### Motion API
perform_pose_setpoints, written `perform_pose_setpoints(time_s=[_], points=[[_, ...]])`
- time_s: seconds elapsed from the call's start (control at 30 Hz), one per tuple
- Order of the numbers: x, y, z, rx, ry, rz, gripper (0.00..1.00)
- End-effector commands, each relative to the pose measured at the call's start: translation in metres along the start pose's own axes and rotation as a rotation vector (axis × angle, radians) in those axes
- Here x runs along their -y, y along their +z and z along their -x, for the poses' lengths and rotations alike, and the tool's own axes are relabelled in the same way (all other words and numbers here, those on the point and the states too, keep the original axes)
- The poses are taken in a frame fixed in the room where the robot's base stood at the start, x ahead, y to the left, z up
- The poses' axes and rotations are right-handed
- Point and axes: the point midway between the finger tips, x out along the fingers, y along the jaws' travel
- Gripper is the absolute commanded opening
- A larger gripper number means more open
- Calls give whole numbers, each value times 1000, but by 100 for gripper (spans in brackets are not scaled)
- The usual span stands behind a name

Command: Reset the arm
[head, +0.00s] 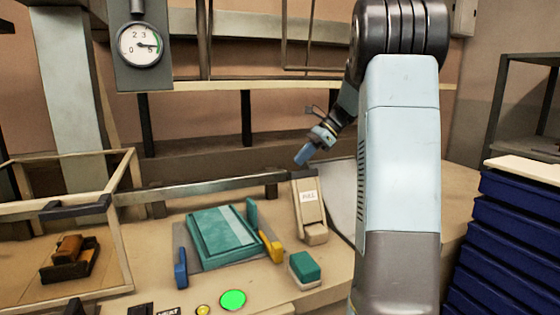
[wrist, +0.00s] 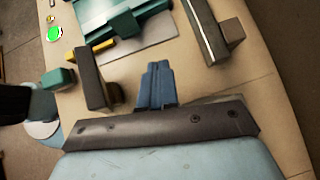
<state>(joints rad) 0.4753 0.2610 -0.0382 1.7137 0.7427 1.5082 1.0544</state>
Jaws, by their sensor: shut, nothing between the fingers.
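My gripper (head: 304,154) is at the end of my raised arm, above the back of the bench in the head view. In the wrist view its blue fingers (wrist: 156,84) are together with nothing between them. It hangs in the air behind the beige lever box labelled "PULL" (head: 309,209), apart from it as far as I can tell. The large pale blue arm link (head: 398,150) is mine and hides part of the bench's right side.
A teal book-like block (head: 223,236) lies on a grey plate, with blue and yellow clamps around it. A small green-topped block (head: 304,267) and a lit green button (head: 233,300) are in front. A glass case (head: 129,245) stands left. Blue drawers (head: 505,240) stand right.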

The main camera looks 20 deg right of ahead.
Motion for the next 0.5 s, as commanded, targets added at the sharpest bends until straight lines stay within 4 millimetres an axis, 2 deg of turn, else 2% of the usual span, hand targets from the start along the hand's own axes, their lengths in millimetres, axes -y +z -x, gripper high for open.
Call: perform_pose_setpoints(time_s=[0.17, 0.27, 0.47, 0.5], points=[[-1, -1, 1, -6, -6, 7, 0], [-7, -8, 1, -42, -43, 54, 0], [-36, -48, 3, -246, -191, 295, 0], [-44, -48, 2, -287, -199, 354, 0]])
